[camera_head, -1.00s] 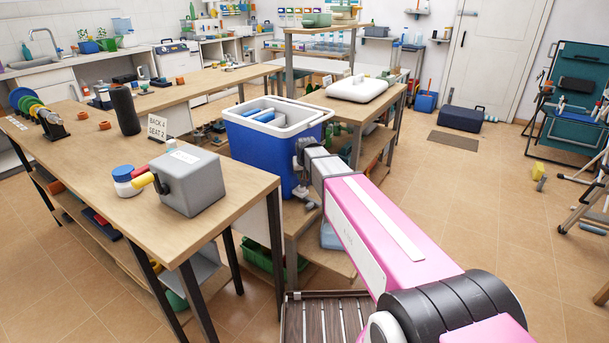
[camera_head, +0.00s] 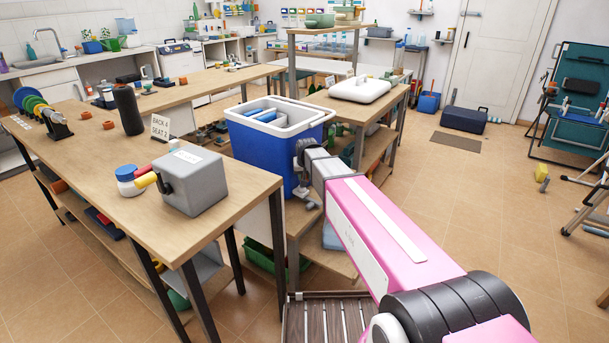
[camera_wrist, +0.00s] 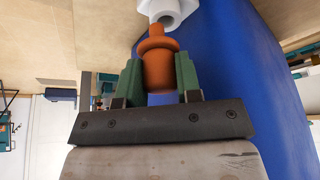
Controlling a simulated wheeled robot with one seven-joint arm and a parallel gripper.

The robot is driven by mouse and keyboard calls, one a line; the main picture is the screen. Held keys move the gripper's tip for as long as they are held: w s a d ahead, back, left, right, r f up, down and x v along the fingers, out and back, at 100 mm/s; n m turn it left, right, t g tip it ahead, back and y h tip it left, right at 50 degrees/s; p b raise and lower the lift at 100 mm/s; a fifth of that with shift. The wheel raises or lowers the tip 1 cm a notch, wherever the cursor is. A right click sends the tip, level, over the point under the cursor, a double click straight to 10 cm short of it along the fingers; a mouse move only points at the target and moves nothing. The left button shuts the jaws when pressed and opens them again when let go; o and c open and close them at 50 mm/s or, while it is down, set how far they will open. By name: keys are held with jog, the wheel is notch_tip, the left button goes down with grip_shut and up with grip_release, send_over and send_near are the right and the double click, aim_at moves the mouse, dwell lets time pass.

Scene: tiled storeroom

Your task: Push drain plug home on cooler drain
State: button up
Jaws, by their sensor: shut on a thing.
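The orange drain plug (camera_wrist: 158,62) is between the two green fingers of my gripper (camera_wrist: 159,80) in the wrist view, and the gripper is shut on it. The plug's narrow tip points at the white cooler drain (camera_wrist: 170,12), at the top of that view. The tip overlaps the drain's lower edge, slightly left of its dark opening; I cannot tell whether they touch. The blue cooler (camera_head: 255,150) stands open with a white rim in the head view, and its wall (camera_wrist: 235,75) fills the right of the wrist view. In the head view the plug and drain are hidden.
A bench with a grey box (camera_head: 190,182) stands left of the cooler. A shelf unit with a white lid (camera_head: 360,90) stands behind it. A slatted surface (camera_head: 330,318) lies below my arm. The tiled floor to the right is mostly clear.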

aim_at(297, 178)
jog(key=shift+f, duration=0.4)
jog(key=shift+r, duration=0.35)
jog(key=shift+w+a+m, duration=0.2)
jog(key=shift+w+a, duration=0.1)
jog(key=shift+a, duration=0.55)
jog(key=shift+w+a+m, duration=0.2)
jog(key=shift+w+a, duration=0.1)
jog(key=shift+a, duration=0.5)
dwell(1.6)
jog(key=shift+f, duration=0.35)
jog(key=shift+r, duration=0.35)
dwell(0.7)
